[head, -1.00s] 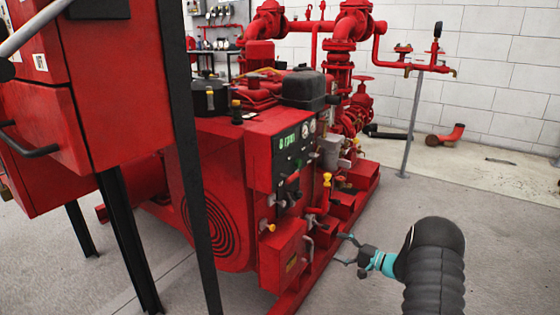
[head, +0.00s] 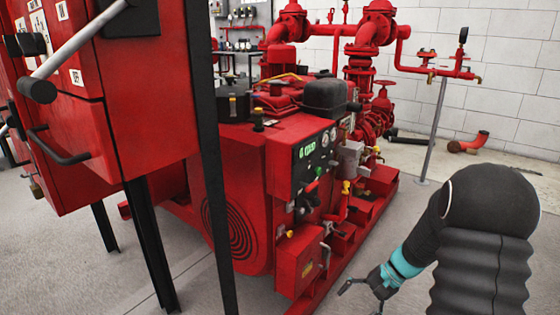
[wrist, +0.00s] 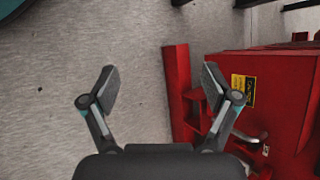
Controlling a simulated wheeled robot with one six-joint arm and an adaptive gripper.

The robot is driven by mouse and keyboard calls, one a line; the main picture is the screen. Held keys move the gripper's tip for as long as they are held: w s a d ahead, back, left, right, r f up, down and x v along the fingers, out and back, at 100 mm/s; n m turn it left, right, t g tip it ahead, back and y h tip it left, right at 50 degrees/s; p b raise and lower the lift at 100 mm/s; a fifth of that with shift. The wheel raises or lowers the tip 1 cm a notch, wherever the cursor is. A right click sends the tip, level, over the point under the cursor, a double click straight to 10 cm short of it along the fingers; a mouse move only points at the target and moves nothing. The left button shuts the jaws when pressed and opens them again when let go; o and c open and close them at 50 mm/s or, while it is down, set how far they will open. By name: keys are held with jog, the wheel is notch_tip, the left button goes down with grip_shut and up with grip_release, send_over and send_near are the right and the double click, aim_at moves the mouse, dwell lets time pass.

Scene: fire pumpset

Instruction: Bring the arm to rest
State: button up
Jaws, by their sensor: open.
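My gripper (head: 360,298) is open and empty at the bottom of the head view, low over the floor and in front of the red pumpset (head: 235,200). My black arm, with a teal band near the gripper, comes in from the lower right. In the wrist view my gripper (wrist: 155,85) shows both fingers spread apart, with bare grey floor between them. The right finger overlaps part of the red base rail in the picture. I cannot tell the exact gap between them.
A red control box with a yellow label (wrist: 243,90) stands right of my gripper in the wrist view. A red cabinet (head: 145,95) on black legs is at the left. A pipe stand (head: 433,130) is at the back right. Grey floor (head: 185,265) is open in front.

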jog(key=s+a+r+n+t+h+p, duration=0.1)
jog(key=s+r+n+t+h+p, duration=0.1)
jog(key=s+r, duration=0.5)
jog(key=s+a+r+n+t+h+p, duration=0.1)
jog(key=s+r, duration=0.6)
jog(key=r, duration=0.7)
jog(key=s+a+r+n+t+h+p, duration=0.2)
jog(key=s+r+n+t+h+p, duration=0.1)
jog(key=s+r, duration=0.4)
notch_tip(320, 180, up, 4)
jog(key=shift+s+f+n+h+p, duration=0.15)
jog(key=shift+n+h+p, duration=0.45)
jog(key=shift+h+p, duration=0.4)
jog(key=shift+a, duration=0.1)
